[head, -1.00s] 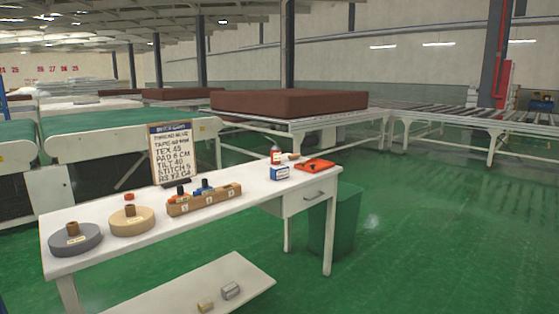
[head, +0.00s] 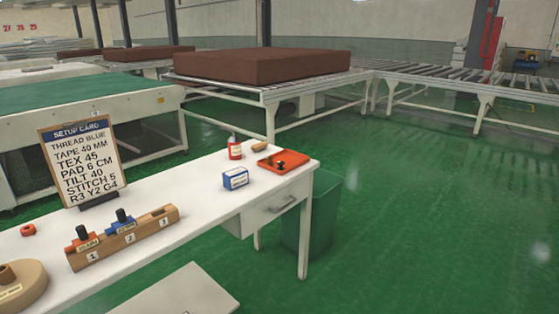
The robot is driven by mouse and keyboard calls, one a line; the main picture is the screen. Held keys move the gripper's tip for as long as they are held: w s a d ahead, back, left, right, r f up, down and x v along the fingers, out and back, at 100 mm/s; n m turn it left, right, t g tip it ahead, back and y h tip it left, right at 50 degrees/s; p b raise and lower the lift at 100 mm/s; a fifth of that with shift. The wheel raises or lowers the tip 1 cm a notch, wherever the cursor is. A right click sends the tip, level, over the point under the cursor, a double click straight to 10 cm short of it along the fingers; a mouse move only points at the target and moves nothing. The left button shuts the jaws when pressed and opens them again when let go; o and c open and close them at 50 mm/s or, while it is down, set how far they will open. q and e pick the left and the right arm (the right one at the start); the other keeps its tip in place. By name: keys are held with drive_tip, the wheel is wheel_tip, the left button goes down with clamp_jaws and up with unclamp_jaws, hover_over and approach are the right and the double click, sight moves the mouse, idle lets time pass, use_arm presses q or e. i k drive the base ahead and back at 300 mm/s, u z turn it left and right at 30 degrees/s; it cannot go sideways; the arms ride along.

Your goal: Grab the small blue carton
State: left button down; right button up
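The small blue carton (head: 235,178) is blue and white and stands upright on the white table (head: 195,190), towards its right end. It is clear of the things around it. A red bottle with a pale cap (head: 235,148) stands just behind it. An orange tray (head: 284,161) lies to its right. Neither of my grippers is in view.
A wooden block (head: 122,240) with numbered slots and a setup card (head: 80,160) stand to the left on the table. A tan roll (head: 20,284) is at the far left. A green bin (head: 322,215) stands beside the table. Green floor at right is free.

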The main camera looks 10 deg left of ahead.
sight(236, 178)
drive_tip(key=u, duration=0.55)
drive_tip(key=i, duration=1.8)
drive_tip(key=u, duration=0.8)
